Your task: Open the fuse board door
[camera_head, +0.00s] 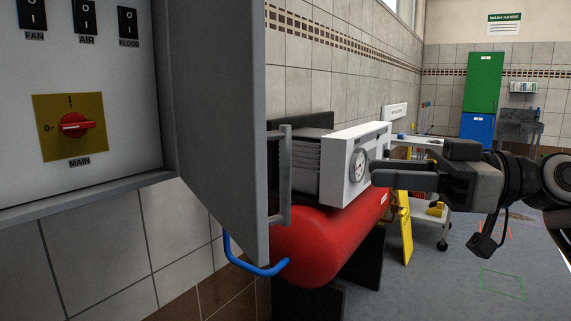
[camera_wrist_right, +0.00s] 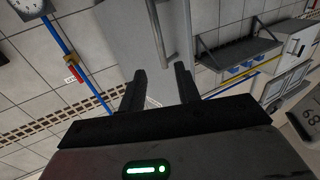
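The grey fuse board door (camera_head: 215,110) stands swung out from the fuse board (camera_head: 90,75), whose inside face shows. Its bar handle (camera_head: 285,175) is on the door's right side in the head view. The panel has several black switches and a red MAIN knob (camera_head: 76,125) on a yellow plate. My right gripper (camera_head: 376,173) is to the right of the handle, apart from it, with its fingers pointing left. The right wrist view shows the two fingers (camera_wrist_right: 161,82) spread with nothing between them. The handle (camera_wrist_right: 158,40) shows beyond their tips. My left gripper is out of view.
A red tank (camera_head: 335,235) with a white gauge box (camera_head: 352,150) stands behind the door and gripper. A blue pipe (camera_head: 250,266) runs below the door. A yellow floor sign (camera_head: 405,230) and a trolley stand behind.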

